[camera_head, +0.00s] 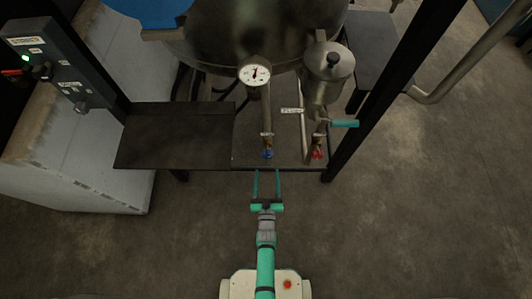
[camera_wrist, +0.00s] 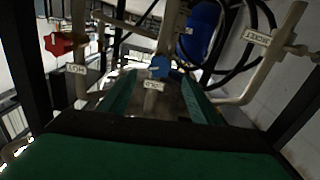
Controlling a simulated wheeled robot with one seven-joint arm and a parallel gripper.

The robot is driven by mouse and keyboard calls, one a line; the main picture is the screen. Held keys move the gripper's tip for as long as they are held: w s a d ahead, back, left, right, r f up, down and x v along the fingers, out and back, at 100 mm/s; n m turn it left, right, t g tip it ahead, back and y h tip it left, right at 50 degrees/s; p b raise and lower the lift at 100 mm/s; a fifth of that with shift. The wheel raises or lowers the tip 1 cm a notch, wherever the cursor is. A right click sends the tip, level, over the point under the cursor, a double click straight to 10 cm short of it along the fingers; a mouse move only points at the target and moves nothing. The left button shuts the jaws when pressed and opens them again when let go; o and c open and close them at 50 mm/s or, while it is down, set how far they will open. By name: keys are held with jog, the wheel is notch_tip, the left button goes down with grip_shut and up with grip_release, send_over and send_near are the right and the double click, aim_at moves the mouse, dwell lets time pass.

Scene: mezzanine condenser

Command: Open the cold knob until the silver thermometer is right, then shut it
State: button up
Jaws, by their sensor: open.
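The cold knob (camera_head: 267,154) is a small blue handle low on a pipe in the head view, with a small tag just above it. In the wrist view the blue knob (camera_wrist: 159,67) sits near the middle, beside a tag reading COLD. A round white dial thermometer (camera_head: 255,73) with a silver rim and a red mark stands above the cold pipe; its reading is too small to tell. My gripper (camera_head: 266,172) is open and empty, its two teal fingers pointing at the cold knob from just in front. In the wrist view the fingers lie either side of the knob, which looks beyond their tips.
A red knob (camera_head: 317,154) tagged HOT is close to the right. A metal canister (camera_head: 328,62) with a teal handle (camera_head: 344,123) stands above it. A dark post (camera_head: 391,90) is at the right, a dark shelf (camera_head: 172,136) at the left. The floor in front is clear.

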aim_at(267, 157)
jog(key=w, duration=1)
jog(key=shift+w, duration=0.4)
jog(key=shift+c, duration=0.2)
